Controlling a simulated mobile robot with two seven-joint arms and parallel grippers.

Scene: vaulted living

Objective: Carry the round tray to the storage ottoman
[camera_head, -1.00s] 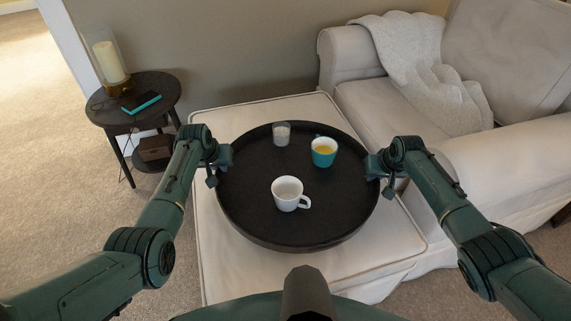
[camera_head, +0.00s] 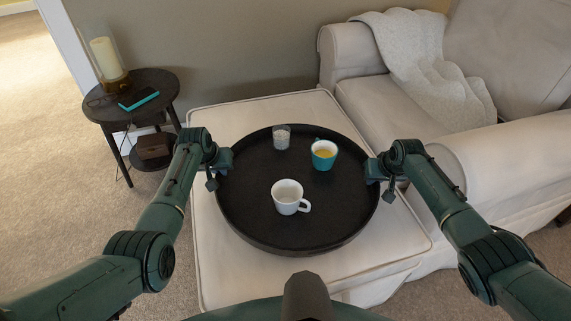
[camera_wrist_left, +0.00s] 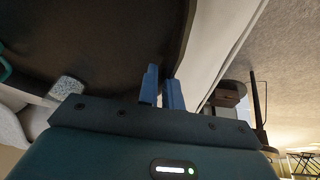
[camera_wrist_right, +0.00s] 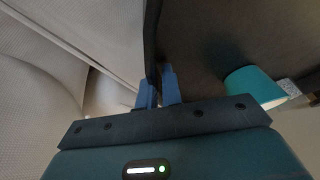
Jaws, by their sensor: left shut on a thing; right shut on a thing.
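The round black tray (camera_head: 250,215) is over the cream storage ottoman (camera_head: 215,270); I cannot tell whether it touches the top. The left wrist view shows the fingers (camera_wrist_left: 162,92) at the rim. The right wrist view shows the fingers (camera_wrist_right: 160,90) likewise, with the teal cup (camera_wrist_right: 252,86) nearby.
A cream sofa (camera_head: 385,100) with a grey throw (camera_head: 425,70) adjoins the ottoman on the right. A dark round side table (camera_head: 160,88) with a candle lamp (camera_head: 108,60) and a teal-covered book (camera_head: 138,99) stands at the left. Carpet is clear at the left front.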

